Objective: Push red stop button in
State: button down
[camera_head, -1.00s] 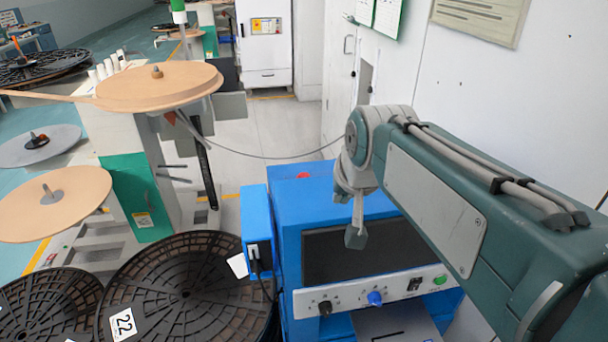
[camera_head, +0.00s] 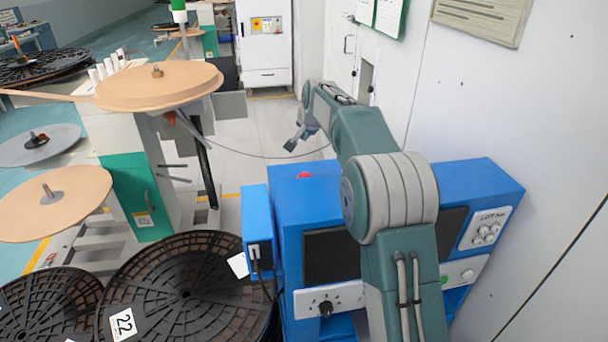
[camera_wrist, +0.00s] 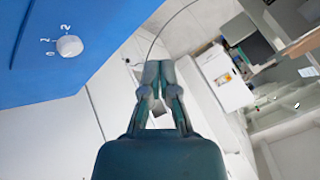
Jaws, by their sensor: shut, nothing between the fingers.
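The red stop button (camera_head: 304,176) shows as a small red patch at the back of the top of the blue machine (camera_head: 320,205) in the head view. My gripper (camera_head: 291,146) is shut and empty. In the picture it appears above and slightly left of the button, apart from it; the distance in depth is hard to tell. In the wrist view the closed fingers (camera_wrist: 158,66) point towards the floor and wall with nothing between them. A blue machine surface (camera_wrist: 85,85) with a white knob (camera_wrist: 69,46) shows at upper left there. The red button is not visible in the wrist view.
My arm covers the middle of the machine's front. A black knob (camera_head: 326,309) sits on its lower panel. A small blue box (camera_head: 257,225) stands at its left side. Black reels (camera_head: 190,255) lie to the left. A wall (camera_head: 530,110) closes off the right.

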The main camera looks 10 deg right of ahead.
aim_at(303, 173)
jog(key=shift+w+f+m, duration=0.3)
jog(key=shift+w+f, duration=0.65)
jog(key=shift+w, duration=0.15)
jog(key=shift+f, duration=0.1)
jog(key=shift+s+f, duration=0.2)
jog(key=shift+f, duration=1.2)
jog(key=shift+s+f, duration=0.25)
jog(key=shift+f, duration=1.2)
jog(key=shift+s+f, duration=0.2)
jog(key=shift+f, duration=1.2)
jog(key=shift+f, duration=0.1)
jog(key=shift+s+d+f, duration=0.1)
jog(key=shift+f, duration=0.1)
jog(key=shift+s+f, duration=0.15)
jog(key=shift+f, duration=0.55)
jog(key=shift+r, duration=1)
